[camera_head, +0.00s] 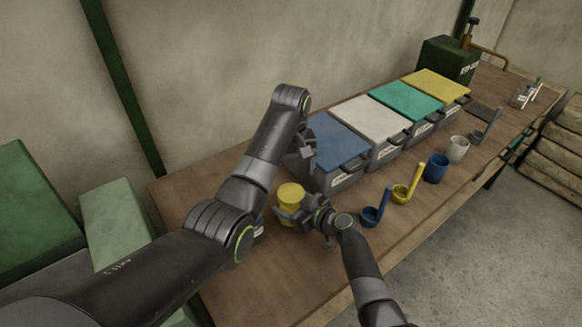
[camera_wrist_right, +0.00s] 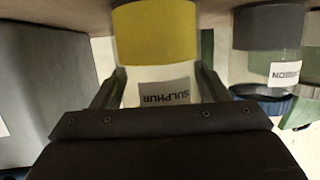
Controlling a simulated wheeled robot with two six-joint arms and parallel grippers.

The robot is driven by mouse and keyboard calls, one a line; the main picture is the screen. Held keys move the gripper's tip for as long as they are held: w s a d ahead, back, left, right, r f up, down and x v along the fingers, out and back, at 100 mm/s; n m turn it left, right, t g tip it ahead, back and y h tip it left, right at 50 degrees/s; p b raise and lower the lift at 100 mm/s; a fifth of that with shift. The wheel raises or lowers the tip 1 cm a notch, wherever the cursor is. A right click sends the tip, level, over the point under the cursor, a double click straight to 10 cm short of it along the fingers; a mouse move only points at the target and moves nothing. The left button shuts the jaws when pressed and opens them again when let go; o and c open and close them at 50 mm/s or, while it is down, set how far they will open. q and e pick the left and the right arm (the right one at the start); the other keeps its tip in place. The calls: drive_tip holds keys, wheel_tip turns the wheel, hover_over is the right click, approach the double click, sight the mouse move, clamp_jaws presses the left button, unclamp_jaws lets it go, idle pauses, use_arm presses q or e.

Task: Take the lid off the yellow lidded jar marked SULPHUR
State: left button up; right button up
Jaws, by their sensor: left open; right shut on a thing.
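The yellow-lidded jar (camera_head: 291,192) stands on the workbench near its left end. In the right wrist view, which is upside down, the jar (camera_wrist_right: 155,33) shows yellow contents and a white SULPHUR label. My right gripper (camera_head: 292,211) is shut around the jar's side from the front right. The right fingers (camera_wrist_right: 160,90) flank the label, and the lid is hidden in that view. The lid looks seated in the head view. My left gripper (camera_head: 303,148) is open and empty, above and behind the jar, near the blue-lidded bin.
Bins with blue (camera_head: 335,140), white, green and yellow lids line the back. Blue (camera_head: 376,213) and yellow (camera_head: 407,188) ladles and a blue cup (camera_head: 436,168) stand to the right. Another jar (camera_wrist_right: 285,70), its label partly cut off, is close by.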

sight(291, 192)
use_arm(q)
wheel_tip(291, 192, down, 8)
drive_tip(key=shift+r, duration=0.2)
drive_tip(key=shift+c, duration=0.4)
drive_tip(key=c, duration=0.9)
drive_tip(key=shift+n, duration=1.3)
drive_tip(key=shift+r, duration=0.25)
drive_tip(key=shift+r, duration=0.9)
